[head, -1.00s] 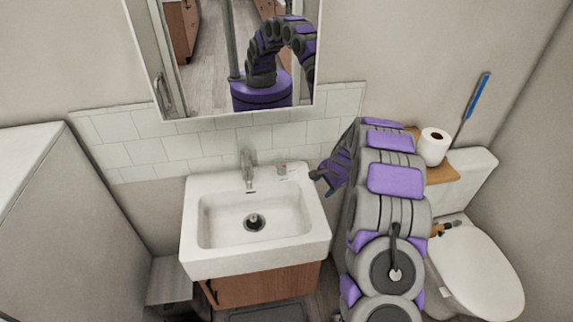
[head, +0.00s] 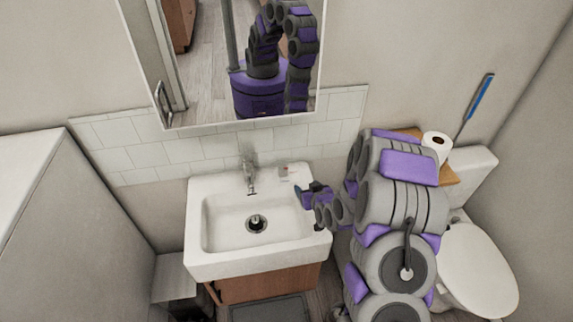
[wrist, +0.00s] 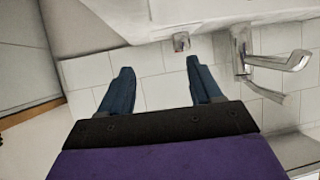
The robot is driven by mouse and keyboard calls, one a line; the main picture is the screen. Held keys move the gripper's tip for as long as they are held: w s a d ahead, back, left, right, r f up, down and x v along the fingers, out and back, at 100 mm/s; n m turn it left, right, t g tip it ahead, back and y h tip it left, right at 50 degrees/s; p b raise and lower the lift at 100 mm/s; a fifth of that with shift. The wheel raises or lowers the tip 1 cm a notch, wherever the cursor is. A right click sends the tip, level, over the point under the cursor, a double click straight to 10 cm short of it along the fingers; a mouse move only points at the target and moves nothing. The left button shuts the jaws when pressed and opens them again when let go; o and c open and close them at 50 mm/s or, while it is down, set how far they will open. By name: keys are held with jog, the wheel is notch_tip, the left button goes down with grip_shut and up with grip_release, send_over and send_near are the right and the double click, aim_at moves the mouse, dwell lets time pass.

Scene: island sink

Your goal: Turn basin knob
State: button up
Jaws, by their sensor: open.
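The white basin (head: 205,262) stands against the tiled wall, and its grey faucet (head: 249,172) is at the middle of its back rim. A small knob-like fitting (head: 284,172) sits to the right of the faucet. My gripper (head: 303,196) is over the basin's right rim, in front of the fitting and apart from it. In the wrist view, my gripper (wrist: 158,66) is open, with two blue fingers and nothing between them. The fitting (wrist: 181,42) shows beyond the fingertips, nearer the right finger. The faucet (wrist: 270,60) is at the right there.
A mirror (head: 190,75) hangs above the basin and reflects my arm. A toilet (head: 475,270) with a paper roll (head: 437,147) and a blue-handled brush (head: 479,97) is at the right. A grey cabinet (head: 75,220) stands at the left.

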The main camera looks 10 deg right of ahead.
aim_at(284, 170)
jog(key=shift+n+t+y, duration=0.5)
jog(key=shift+y, duration=0.1)
jog(key=a+b+x, duration=0.1)
jog(key=x, duration=0.4)
jog(key=a+r+x, duration=0.1)
jog(key=x, duration=0.5)
jog(key=a+b+x, duration=0.1)
jog(key=x, duration=0.4)
jog(key=shift+w+r+b, duration=0.25)
jog(key=shift+w+b, duration=0.05)
jog(key=shift+b, duration=0.05)
